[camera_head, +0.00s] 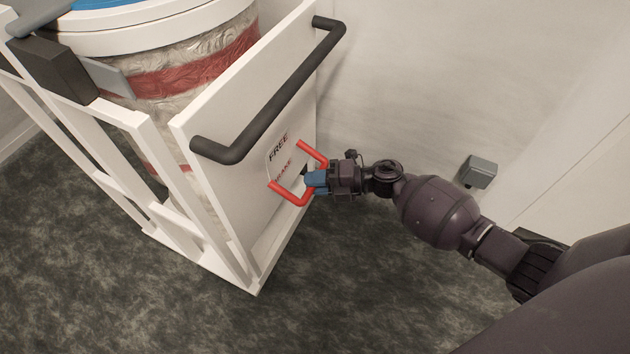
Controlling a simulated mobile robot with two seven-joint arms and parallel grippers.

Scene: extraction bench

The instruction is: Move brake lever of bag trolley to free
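The bag trolley (222,192) is a white frame with a white end panel, at the left of the head view. A red U-shaped brake lever (287,193) sticks out from this panel, beside a label plate that reads FREE above and BRAKE below. My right gripper (313,182), with blue fingertips, is at the lever's outer bar and appears closed around it. The fingers hide the middle of the bar. The lever's exact setting is hard to tell from this angle. My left gripper is not in view.
A dark push handle (268,112) runs across the panel above the lever. A banded, wrapped bag (190,75) stands inside the trolley. A white wall with a small grey box (478,171) stands behind my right arm. The dark floor (345,285) in front is clear.

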